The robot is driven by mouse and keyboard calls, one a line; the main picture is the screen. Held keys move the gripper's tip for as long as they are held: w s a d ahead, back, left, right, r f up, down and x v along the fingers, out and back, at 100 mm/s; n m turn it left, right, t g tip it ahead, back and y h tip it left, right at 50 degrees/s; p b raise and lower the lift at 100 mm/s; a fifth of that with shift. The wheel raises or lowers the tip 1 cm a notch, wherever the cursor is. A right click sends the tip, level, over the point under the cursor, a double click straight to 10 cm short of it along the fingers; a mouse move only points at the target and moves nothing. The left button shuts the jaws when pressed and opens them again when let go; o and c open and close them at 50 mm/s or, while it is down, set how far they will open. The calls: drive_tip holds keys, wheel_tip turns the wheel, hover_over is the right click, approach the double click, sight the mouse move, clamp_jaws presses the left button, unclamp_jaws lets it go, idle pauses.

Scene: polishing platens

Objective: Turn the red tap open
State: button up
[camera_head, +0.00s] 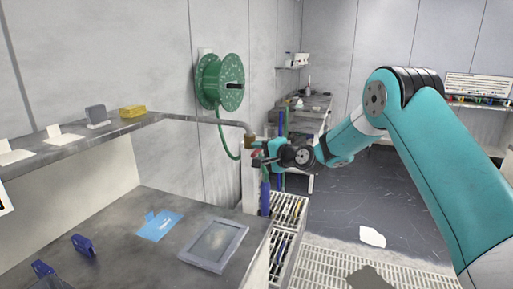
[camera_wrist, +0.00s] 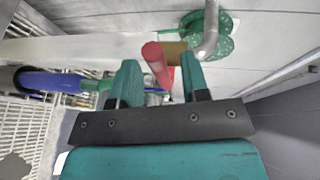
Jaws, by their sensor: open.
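The red tap (camera_wrist: 157,62) shows in the wrist view as a red handle below a brass fitting (camera_wrist: 177,50) on a grey pipe (camera_wrist: 209,35). My gripper (camera_wrist: 160,80) is open, and the red handle shows between its two teal fingers. I cannot tell whether a finger touches it. In the head view my gripper (camera_head: 262,156) is at the brass fitting at the end of the pipe (camera_head: 200,120), and the red tap (camera_head: 255,153) is mostly hidden by the gripper.
A green hose reel (camera_head: 220,82) hangs on the wall behind. A grey bench (camera_head: 120,225) with a frame (camera_head: 213,245) and blue items is at lower left. A shelf (camera_head: 100,130) runs above it. Racks (camera_head: 287,210) and blue tubes stand below my gripper. The floor at right is mostly open.

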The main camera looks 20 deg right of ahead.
drive_tip(key=shift+x, duration=0.8)
clamp_jaws()
